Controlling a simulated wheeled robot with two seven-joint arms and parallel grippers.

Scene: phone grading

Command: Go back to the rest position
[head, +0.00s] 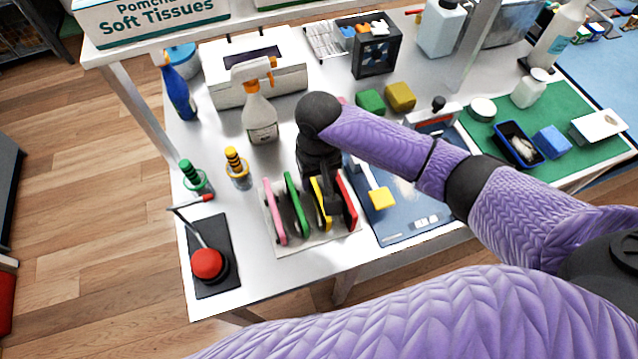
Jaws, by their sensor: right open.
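My right gripper (327,198) reaches down over a small rack (292,240) near the front of the white table. Its fingers are at the yellow panel (319,205) and the red panel (347,203). The gripper is open, and I cannot tell whether it touches either panel. A pink panel (274,212) and a green panel (295,205) stand upright in the rack to its left. My purple-sleeved right arm comes in from the right and hides part of the table. My left gripper is out of view.
A red button (207,264) on a black base stands front left. A blue mat (402,228) lies right of the rack, and a green mat (561,110) holds trays farther right.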

